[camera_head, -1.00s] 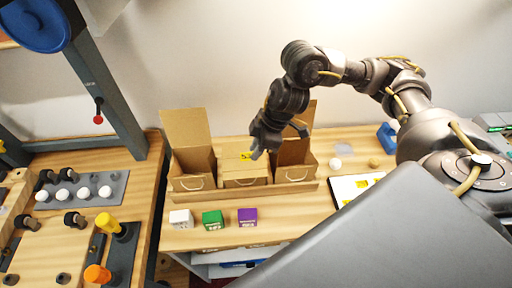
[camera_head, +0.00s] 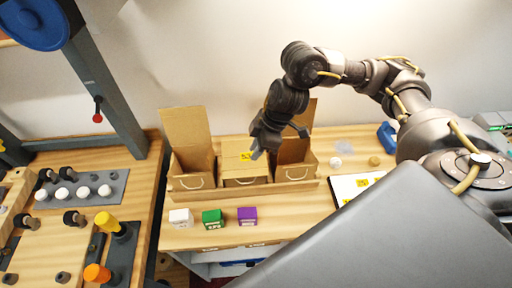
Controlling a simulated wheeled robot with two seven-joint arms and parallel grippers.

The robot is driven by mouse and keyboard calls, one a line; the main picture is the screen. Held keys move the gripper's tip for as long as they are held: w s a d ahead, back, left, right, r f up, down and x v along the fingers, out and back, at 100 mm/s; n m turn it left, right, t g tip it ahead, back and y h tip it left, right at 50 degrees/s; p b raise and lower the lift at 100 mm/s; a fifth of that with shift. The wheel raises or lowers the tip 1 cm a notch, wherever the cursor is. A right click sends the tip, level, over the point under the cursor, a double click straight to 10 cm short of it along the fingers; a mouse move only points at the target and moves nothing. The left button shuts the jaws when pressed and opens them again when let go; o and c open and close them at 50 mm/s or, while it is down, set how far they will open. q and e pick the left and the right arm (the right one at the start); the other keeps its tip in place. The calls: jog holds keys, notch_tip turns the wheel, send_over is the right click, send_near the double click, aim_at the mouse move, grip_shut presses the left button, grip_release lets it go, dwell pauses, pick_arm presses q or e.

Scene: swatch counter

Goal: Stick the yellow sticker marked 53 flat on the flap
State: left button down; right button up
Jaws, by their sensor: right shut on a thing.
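A small yellow sticker with dark marks (camera_head: 246,156) shows at the top of the middle cardboard box, over its closed flap (camera_head: 238,168). The marks are too small to read. My right gripper (camera_head: 256,154) reaches down from above, with its fingertips at the sticker's right edge. It is shut on the sticker. I cannot tell whether the sticker touches the flap or is just above it. My left gripper is not in view.
Open boxes stand left (camera_head: 190,150) and right (camera_head: 297,173) of the middle one, in a wooden tray. White (camera_head: 180,218), green (camera_head: 212,219) and purple (camera_head: 247,216) cubes lie in front. A sticker sheet (camera_head: 345,188) lies to the right.

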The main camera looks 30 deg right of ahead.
jog(key=shift+f, duration=0.1)
grip_shut()
jog(key=shift+o, duration=1.8)
grip_release()
